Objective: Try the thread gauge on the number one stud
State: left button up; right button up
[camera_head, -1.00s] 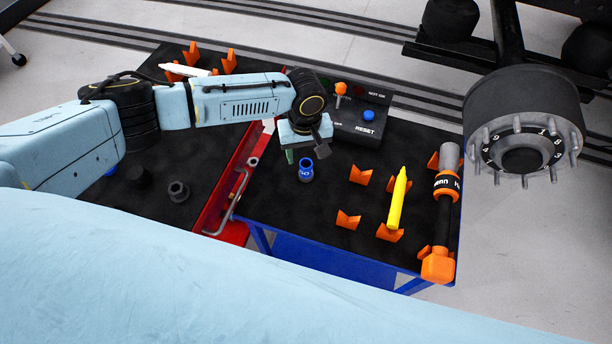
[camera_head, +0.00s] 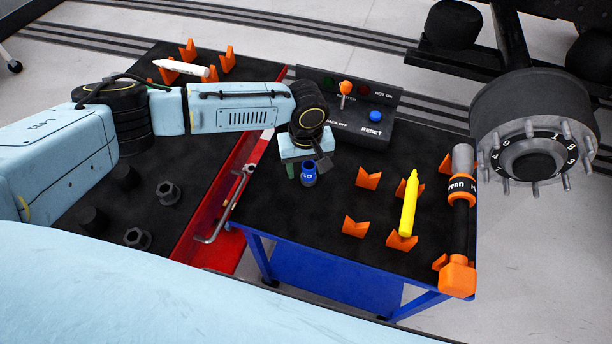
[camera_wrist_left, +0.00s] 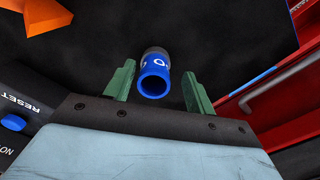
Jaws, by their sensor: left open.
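The thread gauge, a small blue and grey cylinder (camera_head: 309,174) with white lettering, stands on the black top of the blue cart. My left gripper (camera_head: 303,167) is at it from behind. In the left wrist view the gauge (camera_wrist_left: 154,76) shows between the green fingers (camera_wrist_left: 157,85), with gaps on both sides. The fingers are open and do not touch it. The wheel hub (camera_head: 530,150) at the right carries several studs and a numbered ring. The number one stud (camera_head: 566,130) seems to be the one beside the "1" at its upper right. My right gripper is out of view.
A control box (camera_head: 350,110) with lamps and a blue reset button stands behind the gauge. Orange holders, a yellow marker (camera_head: 409,203) and a torque wrench (camera_head: 460,215) lie to the right.

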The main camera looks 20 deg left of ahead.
pick_arm(q)
jog(key=shift+f, duration=0.3)
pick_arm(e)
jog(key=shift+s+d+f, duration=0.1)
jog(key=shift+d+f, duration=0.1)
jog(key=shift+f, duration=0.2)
pick_arm(q)
jog(key=shift+f, duration=0.15)
jog(key=c, duration=1.1)
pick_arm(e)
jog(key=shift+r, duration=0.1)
